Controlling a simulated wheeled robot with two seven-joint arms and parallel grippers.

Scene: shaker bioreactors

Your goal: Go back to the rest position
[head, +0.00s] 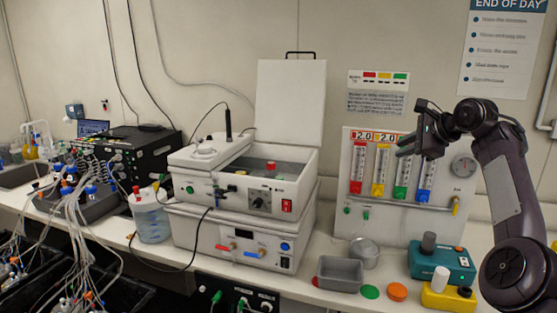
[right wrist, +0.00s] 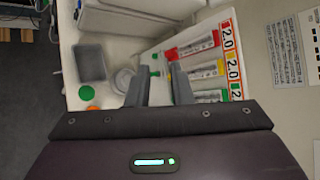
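My right gripper (head: 408,146) is raised in front of the gas panel (head: 342,205), over the right part of the bench, its arm coming in from the right edge. In the right wrist view its two fingers (right wrist: 160,75) stand apart with nothing between them, so it is open and empty. It touches nothing that I can see. My left gripper and left arm are not in the head view.
A white water bath (head: 240,215) with a raised lid (head: 290,100) stands mid-bench. Tubed vessels (head: 75,190) crowd the left.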

